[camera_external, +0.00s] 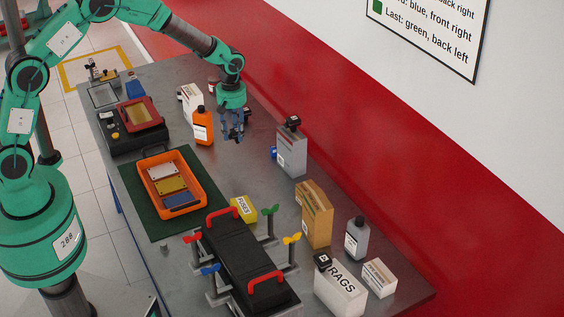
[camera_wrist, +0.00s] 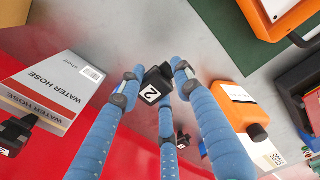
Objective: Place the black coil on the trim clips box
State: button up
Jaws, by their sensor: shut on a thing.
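My gripper (camera_external: 236,135) hangs above the back part of the workbench. In the wrist view its blue fingers (camera_wrist: 155,80) are closed around a black coil (camera_wrist: 155,84) with a white label "2". Another black coil (camera_external: 292,122) sits on top of the grey water hose box (camera_external: 292,155), right of my gripper; the box also shows in the wrist view (camera_wrist: 55,88). One more black coil (camera_external: 322,261) is on the white RAGS box (camera_external: 340,290). I cannot read "trim clips" on any box; the small white box (camera_external: 380,278) at the front right has unreadable print.
An orange bottle (camera_external: 203,126) and a white box (camera_external: 190,102) stand left of my gripper. A tan carton (camera_external: 315,215) and a grey bottle (camera_external: 357,239) stand toward the front right. An orange tray (camera_external: 157,203) lies on a green mat (camera_external: 128,190). The red wall borders the bench.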

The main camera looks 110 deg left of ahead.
jog(key=w+d+r+m+p, duration=0.2)
jog(key=w+d+p, duration=0.3)
jog(key=d, duration=0.5)
jog(key=w+d+r+m+p, duration=0.3)
jog(key=w+d+r+p, duration=0.2)
jog(key=w+d, duration=0.4)
jog(key=w+d+r+m+p, duration=0.3)
jog(key=w+d+p, duration=0.3)
jog(key=d, duration=0.6)
jog(key=shift+w+d+r, duration=0.35)
jog(key=shift+w+r, duration=0.05)
jog(key=shift+w, duration=0.1)
jog(key=p, duration=0.3)
send_over(316, 200)
jog(key=shift+w+f, duration=0.1)
jog(key=shift+f, duration=0.6)
jog(key=shift+f, duration=0.15)
jog(key=shift+f+p, duration=0.3)
jog(key=shift+f, duration=1.3)
jog(key=shift+f, duration=0.15)
